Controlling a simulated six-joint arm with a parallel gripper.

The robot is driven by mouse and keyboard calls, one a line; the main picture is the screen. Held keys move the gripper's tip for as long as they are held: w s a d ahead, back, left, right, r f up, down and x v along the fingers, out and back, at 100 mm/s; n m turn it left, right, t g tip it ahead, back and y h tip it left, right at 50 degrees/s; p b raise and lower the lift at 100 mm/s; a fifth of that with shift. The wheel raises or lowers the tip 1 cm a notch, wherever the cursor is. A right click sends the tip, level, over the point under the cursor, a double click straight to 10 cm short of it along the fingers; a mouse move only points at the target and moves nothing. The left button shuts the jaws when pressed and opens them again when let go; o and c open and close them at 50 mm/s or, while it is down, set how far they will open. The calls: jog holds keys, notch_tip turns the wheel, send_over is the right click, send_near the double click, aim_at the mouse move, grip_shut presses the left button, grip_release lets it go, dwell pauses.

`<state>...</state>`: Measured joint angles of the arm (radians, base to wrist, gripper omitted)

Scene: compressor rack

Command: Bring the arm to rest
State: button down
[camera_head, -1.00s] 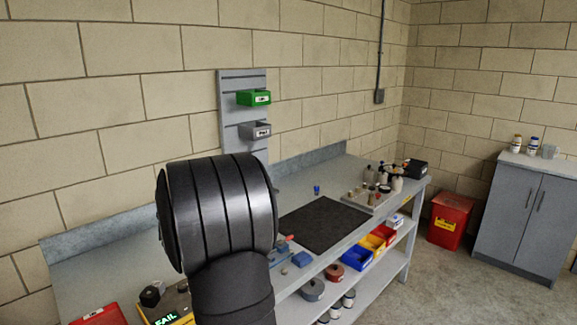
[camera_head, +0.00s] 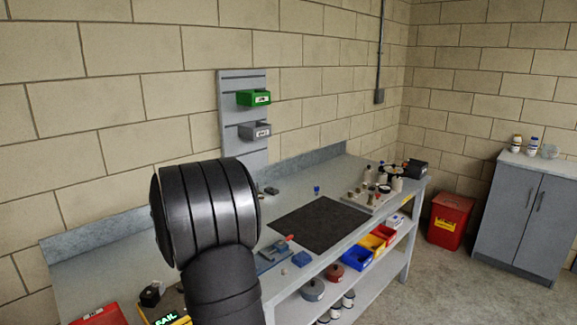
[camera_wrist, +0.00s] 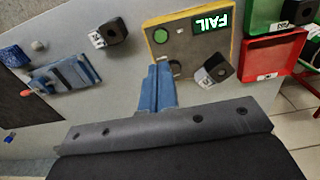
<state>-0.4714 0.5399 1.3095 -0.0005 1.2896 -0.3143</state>
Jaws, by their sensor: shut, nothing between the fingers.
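My gripper (camera_wrist: 158,70) shows in the wrist view as two blue fingers pressed together, with nothing between them. It points down over the bench, just in front of the yellow-edged tester (camera_wrist: 188,48) with a lit FAIL display and a green button. I cannot tell its exact height above the bench. In the head view my dark arm blocks the gripper from sight. A black block with a white label (camera_wrist: 214,69) sits at the tester's front right corner.
A second labelled black block (camera_wrist: 112,32), a blue fixture (camera_wrist: 62,76), a red bin (camera_wrist: 270,58) and a green bin (camera_wrist: 291,12) surround the tester. The bench (camera_head: 85,271) also bears a dark mat (camera_head: 318,224). A green bin (camera_head: 253,98) hangs on the wall panel.

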notch_tip(320, 180, up, 6)
jog(key=shift+r, duration=0.15)
dwell(0.3)
jog(key=c, duration=1.9)
grip_release()
jog(key=shift+a, duration=0.1)
jog(key=shift+c, duration=0.2)
jog(key=o, duration=1.8)
jog(key=s+a, duration=0.6)
jog(key=shift+s+a+f, duration=0.3)
jog(key=shift+s+f, duration=0.1)
jog(key=shift+o, duration=0.7)
notch_tip(320, 180, down, 10)
jog(key=shift+r, duration=0.15)
jog(key=shift+r, duration=0.1)
notch_tip(320, 180, up, 10)
